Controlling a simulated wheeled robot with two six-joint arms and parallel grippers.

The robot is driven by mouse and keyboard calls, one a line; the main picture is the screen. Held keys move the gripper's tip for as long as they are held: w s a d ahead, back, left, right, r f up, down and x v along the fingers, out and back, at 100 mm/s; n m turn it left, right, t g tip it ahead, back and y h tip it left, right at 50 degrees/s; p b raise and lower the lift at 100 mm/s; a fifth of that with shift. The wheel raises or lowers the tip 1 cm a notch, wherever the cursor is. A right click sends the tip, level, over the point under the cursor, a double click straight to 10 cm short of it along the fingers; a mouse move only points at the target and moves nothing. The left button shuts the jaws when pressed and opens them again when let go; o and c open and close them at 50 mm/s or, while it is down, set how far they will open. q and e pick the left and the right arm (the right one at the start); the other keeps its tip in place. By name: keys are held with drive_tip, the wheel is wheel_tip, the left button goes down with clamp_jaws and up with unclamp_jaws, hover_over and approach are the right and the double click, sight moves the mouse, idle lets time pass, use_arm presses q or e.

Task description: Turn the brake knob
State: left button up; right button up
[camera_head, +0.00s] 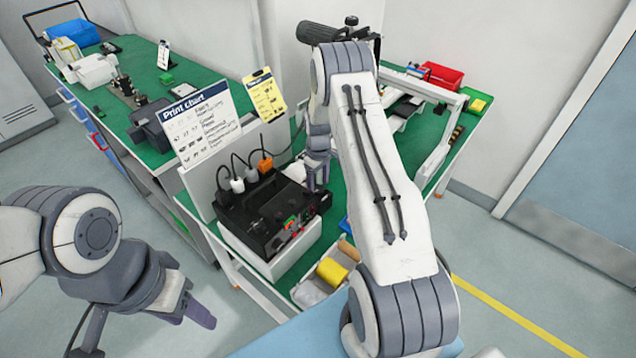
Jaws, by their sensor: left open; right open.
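A black control box (250,212) stands on a white block on the green bench, with small knobs and red and green buttons (291,224) on its front panel. I cannot tell which of these is the brake knob. My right gripper (318,186) is open and points down over the right rear part of the box; I cannot tell whether it touches. My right arm hides part of the bench behind it. My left gripper (200,314) is open and empty, low at the lower left, over the floor and apart from the bench.
Plugs and cables (250,172) rise from the back of the box. A print chart board (202,125) and a yellow sheet (264,96) stand behind it. A tray with a yellow roll (331,271) lies in front right. A red bin (441,75) sits at the back.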

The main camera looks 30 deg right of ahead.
drive_tip(key=shift+f, duration=0.75)
clamp_jaws()
